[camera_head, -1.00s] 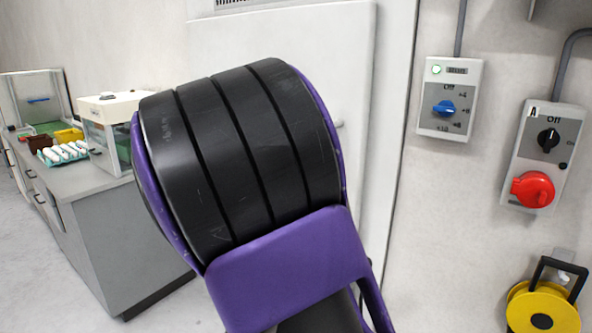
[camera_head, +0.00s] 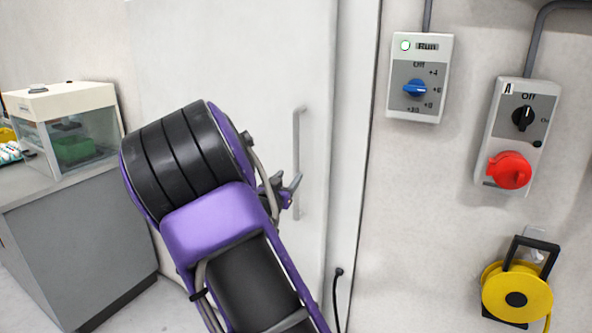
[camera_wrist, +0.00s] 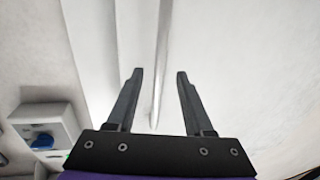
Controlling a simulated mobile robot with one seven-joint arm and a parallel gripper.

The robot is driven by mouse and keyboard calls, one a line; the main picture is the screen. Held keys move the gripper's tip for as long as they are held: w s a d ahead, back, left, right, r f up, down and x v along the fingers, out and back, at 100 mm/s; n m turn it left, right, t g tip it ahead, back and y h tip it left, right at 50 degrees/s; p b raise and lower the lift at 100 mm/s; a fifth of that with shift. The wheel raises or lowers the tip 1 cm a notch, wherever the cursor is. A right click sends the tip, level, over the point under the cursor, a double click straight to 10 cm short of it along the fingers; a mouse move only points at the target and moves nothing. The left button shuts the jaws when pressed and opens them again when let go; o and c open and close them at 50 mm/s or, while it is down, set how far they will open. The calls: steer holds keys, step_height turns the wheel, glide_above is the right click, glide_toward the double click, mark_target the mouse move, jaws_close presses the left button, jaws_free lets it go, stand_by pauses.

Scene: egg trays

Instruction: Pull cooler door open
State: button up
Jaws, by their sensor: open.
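The cooler door (camera_head: 235,60) is a tall white panel that looks closed against its frame. Its handle (camera_head: 299,150) is a slim vertical grey bar near the door's right edge. My gripper (camera_head: 289,190) is beside the handle's lower part, partly hidden behind my purple and black arm. In the wrist view, my gripper (camera_wrist: 159,73) is open, with its two dark fingers apart. The handle (camera_wrist: 162,50) shows there as a pale bar running between the fingers. I cannot tell whether either finger touches it.
A control box with a blue knob (camera_head: 416,89) and a switch box with a red knob (camera_head: 509,171) are on the wall at right. A yellow reel (camera_head: 516,299) hangs below. A grey cabinet (camera_head: 85,245) bearing a clear-sided machine (camera_head: 75,135) stands at left.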

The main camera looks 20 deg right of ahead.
mark_target(295, 168)
steer(key=x, duration=0.7)
steer(key=shift+w+d, duration=0.1)
steer(key=shift+w, duration=0.05)
jaws_close()
stand_by(1.2)
